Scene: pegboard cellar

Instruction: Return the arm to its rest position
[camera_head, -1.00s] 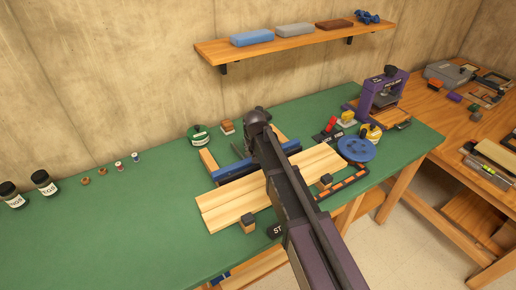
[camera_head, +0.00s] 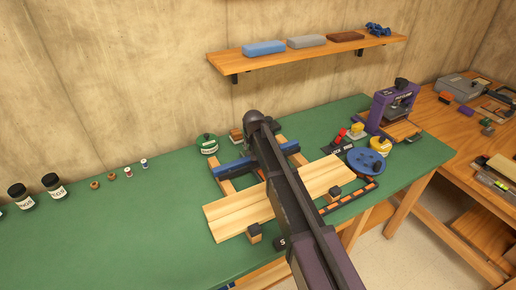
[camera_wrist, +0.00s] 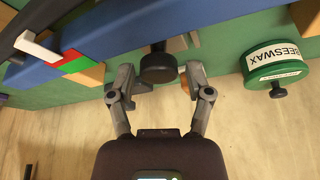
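My arm reaches across the green workbench, over a light wooden board and a blue clamp bar. In the head view the arm hides my gripper. In the wrist view my gripper (camera_wrist: 160,82) has its two fingers spread apart with nothing held between them. A black round knob (camera_wrist: 158,66) shows beyond the fingertips, with a gap on each side. The blue bar (camera_wrist: 215,32) runs across the top of the wrist view. It also shows in the head view (camera_head: 236,168), under the arm.
A green beeswax tin (camera_head: 207,144) stands left of the arm. A blue disc (camera_head: 366,161), a yellow-topped tin (camera_head: 380,146) and a purple press (camera_head: 394,108) stand to the right. A wall shelf (camera_head: 310,55) holds several blocks.

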